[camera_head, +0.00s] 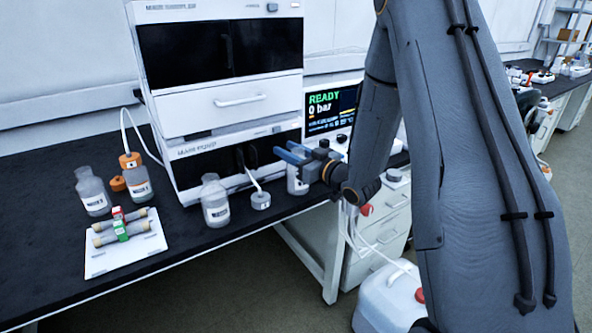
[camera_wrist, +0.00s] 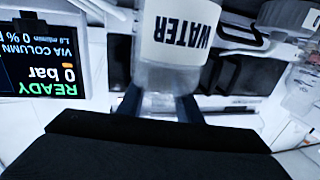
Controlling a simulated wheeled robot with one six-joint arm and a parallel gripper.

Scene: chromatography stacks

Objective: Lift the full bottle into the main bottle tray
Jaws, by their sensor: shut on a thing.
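My gripper (camera_head: 290,152) is shut on a clear bottle (camera_head: 298,184) at the front right of the pump unit. In the wrist view my gripper's fingers (camera_wrist: 160,104) flank this bottle, and its white label (camera_wrist: 181,32) reads WATER upside down. In the head view the fingers hide its upper part. I cannot tell whether its base touches the bench. A tall instrument stack (camera_head: 222,105) stands behind it. I cannot make out which part is the main bottle tray; the stack's top is cut off by the frame.
Another labelled bottle (camera_head: 215,202) and a grey cap with a tube (camera_head: 260,200) stand left of my gripper. A bottle with an orange cap (camera_head: 136,184), an uncapped bottle (camera_head: 93,193) and a white tray with columns (camera_head: 126,257) are farther left. A READY screen (camera_head: 330,108) is behind.

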